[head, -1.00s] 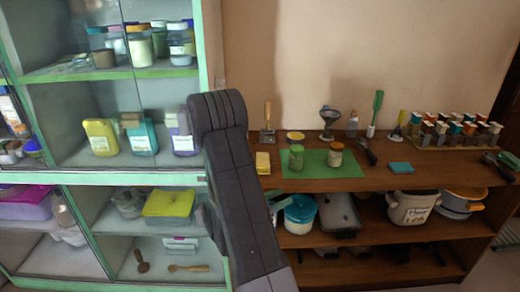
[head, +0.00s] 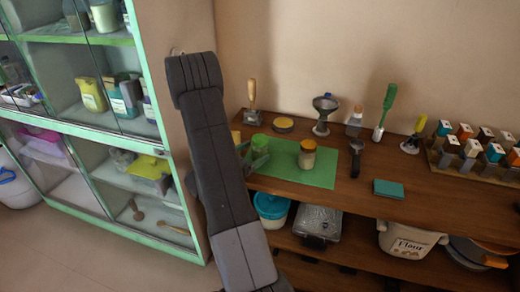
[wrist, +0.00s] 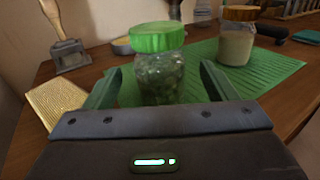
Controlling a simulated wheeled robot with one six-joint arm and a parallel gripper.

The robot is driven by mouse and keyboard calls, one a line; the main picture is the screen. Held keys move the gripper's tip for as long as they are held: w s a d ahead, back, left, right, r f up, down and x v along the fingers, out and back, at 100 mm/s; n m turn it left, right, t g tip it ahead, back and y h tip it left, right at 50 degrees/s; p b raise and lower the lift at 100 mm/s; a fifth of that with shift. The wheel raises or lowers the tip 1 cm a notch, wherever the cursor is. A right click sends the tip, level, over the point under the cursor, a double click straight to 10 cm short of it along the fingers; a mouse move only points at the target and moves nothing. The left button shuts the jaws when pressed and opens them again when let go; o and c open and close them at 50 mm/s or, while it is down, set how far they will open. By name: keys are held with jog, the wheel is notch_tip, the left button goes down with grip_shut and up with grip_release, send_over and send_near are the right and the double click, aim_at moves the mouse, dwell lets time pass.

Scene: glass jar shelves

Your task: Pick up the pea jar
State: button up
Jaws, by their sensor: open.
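The pea jar (wrist: 161,78) is glass with a bright green lid and dark green contents. It stands upright on a green mat (wrist: 275,72). In the wrist view it is between the two fingers of my gripper (wrist: 158,82), which are open on either side, with gaps showing. Its base is hidden by the gripper body. In the head view the pea jar (head: 260,142) shows mostly as its green lid, partly hidden by my gripper and arm. A second jar (head: 307,154) with a tan lid and pale contents stands to its right on the mat.
A yellow block (wrist: 54,101) lies left of my gripper. A wood-handled tool (head: 252,103), a round tin (head: 284,125) and a funnel (head: 324,112) stand behind. A spice rack (head: 470,155) is at right. A green glass-doored cabinet (head: 150,70) stands close left of my arm.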

aim_at(264, 146)
jog(key=x, duration=0.5)
jog(key=shift+w+p, duration=0.1)
jog(key=shift+p, duration=0.3)
jog(key=c, duration=1.1)
jog(key=shift+r, duration=5)
